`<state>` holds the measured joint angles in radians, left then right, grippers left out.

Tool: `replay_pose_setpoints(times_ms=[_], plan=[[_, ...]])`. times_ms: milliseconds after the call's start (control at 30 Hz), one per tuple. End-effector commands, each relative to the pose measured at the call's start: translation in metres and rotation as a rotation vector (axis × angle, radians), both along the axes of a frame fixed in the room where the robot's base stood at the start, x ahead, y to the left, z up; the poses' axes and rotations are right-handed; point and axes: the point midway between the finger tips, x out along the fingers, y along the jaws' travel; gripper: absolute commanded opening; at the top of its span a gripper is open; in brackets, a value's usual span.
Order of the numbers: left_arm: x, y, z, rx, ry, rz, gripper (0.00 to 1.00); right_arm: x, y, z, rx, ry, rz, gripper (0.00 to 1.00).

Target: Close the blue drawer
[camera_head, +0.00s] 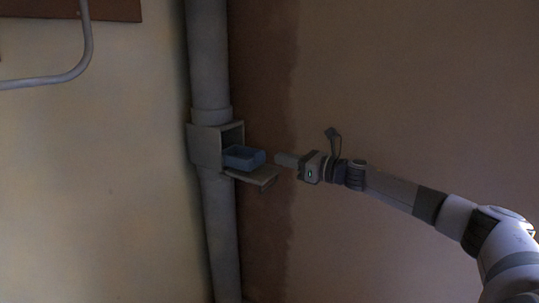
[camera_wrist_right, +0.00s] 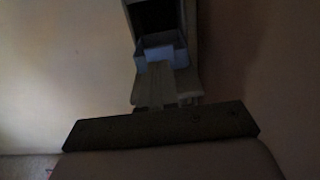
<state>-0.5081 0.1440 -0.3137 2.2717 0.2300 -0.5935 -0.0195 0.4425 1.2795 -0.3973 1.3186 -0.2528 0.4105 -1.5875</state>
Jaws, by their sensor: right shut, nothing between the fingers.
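The blue drawer (camera_head: 244,157) sticks out of a grey box fixed on a vertical pipe. In the right wrist view the drawer (camera_wrist_right: 160,52) shows in front of the dark opening, above my gripper. My right gripper (camera_head: 277,158) is shut and empty. Its fingertips are just to the right of the drawer's front, with a small gap in the head view. In the right wrist view the fingers (camera_wrist_right: 155,85) point at the drawer and cover its lower part; I cannot tell there if they touch. My left gripper is not in view.
The grey box (camera_head: 206,147) has a flap or shelf (camera_head: 255,175) jutting out below the drawer. The pipe (camera_head: 209,60) runs up the wall corner. A bent grey tube (camera_head: 84,45) is at upper left. The brown wall (camera_head: 400,80) behind my right arm is bare.

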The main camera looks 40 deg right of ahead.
Motion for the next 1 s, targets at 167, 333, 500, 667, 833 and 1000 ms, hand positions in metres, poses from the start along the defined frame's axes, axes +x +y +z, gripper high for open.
replay_pose_setpoints(times_ms=[167, 333, 500, 667, 833, 1000], plan=[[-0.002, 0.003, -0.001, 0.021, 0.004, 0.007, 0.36, 0.014, 0.005, 0.003, 0.002, -0.003, 0.003, 0.00], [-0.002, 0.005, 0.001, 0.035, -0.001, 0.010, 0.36, 0.027, 0.009, 0.003, 0.001, -0.003, 0.003, 0.00], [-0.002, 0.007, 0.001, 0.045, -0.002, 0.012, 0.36, 0.039, 0.012, 0.002, 0.001, -0.002, 0.003, 0.00], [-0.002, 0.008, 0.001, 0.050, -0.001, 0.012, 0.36, 0.045, 0.014, 0.001, 0.000, -0.001, 0.003, 0.00], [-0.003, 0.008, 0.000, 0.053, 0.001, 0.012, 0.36, 0.047, 0.015, 0.001, -0.002, 0.000, 0.003, 0.00], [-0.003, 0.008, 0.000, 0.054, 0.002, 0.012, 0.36, 0.047, 0.015, 0.001, -0.001, 0.001, 0.003, 0.00]])
